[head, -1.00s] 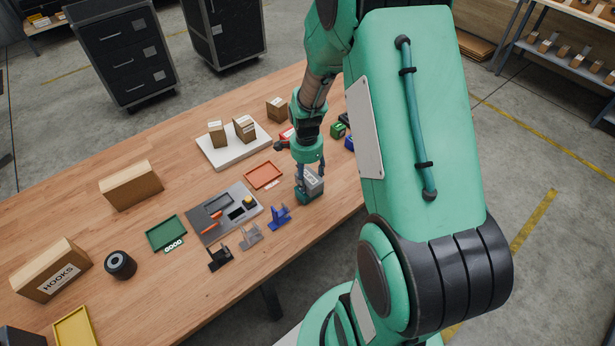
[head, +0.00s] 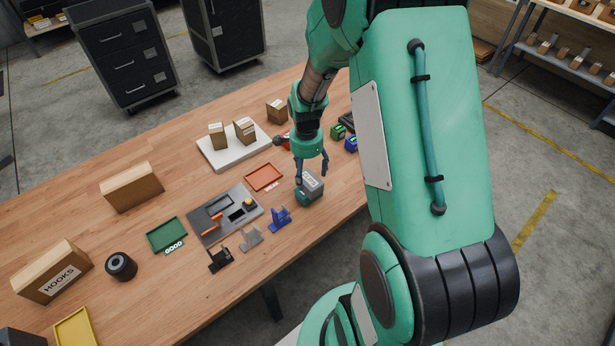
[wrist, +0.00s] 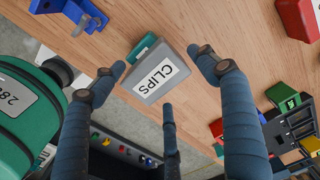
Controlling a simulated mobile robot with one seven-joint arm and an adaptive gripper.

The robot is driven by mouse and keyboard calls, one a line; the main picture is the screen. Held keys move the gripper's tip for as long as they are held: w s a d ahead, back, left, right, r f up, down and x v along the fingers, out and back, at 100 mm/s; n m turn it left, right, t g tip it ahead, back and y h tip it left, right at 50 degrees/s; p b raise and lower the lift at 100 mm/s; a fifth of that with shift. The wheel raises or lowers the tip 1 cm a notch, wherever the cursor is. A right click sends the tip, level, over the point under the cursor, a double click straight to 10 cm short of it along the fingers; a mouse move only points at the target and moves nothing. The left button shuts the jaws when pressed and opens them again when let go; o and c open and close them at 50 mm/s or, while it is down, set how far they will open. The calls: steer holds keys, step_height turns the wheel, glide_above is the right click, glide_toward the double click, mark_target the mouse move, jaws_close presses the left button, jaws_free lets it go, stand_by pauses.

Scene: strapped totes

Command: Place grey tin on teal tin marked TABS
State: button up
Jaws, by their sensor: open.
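The grey tin (head: 312,183) with a white label sits on top of the teal tin (head: 303,198) near the table's front edge. In the wrist view the grey tin (wrist: 152,90) reads CLIPS, and only a corner of the teal tin (wrist: 141,47) shows behind it. The teal tin's marking is hidden. The grey tin looks slightly offset from the teal one. My gripper (head: 311,172) is open just above the grey tin. In the wrist view its spread fingers (wrist: 157,70) stand around the grey tin, seemingly clear of it.
A blue bracket (head: 280,221) stands close to the left of the tins, beside a grey bracket (head: 251,238). An orange tray (head: 263,177) lies behind them. Green (head: 338,131) and blue (head: 350,144) boxes sit to the right. The wood between is clear.

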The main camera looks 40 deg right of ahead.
mark_target(306, 178)
step_height(306, 178, up, 9)
steer(key=p, duration=0.1)
stand_by(0.3)
steer(key=shift+a+f, duration=0.1)
stand_by(0.3)
steer(key=s+a+r+n+t, duration=0.1)
steer(key=s+a+r+n, duration=0.1)
steer(key=a+r+n, duration=0.5)
steer(key=s+a+r+n+t, duration=0.1)
steer(key=s+a+r+t, duration=0.3)
steer(key=r, duration=0.6)
steer(key=s+a+r+n, duration=0.9)
steer(key=s+a+n, duration=0.1)
steer(key=s+a, duration=0.1)
steer(key=shift+s+a+r+t, duration=0.15)
steer(key=shift+s+a+t, duration=0.2)
steer(key=shift+s, duration=0.25)
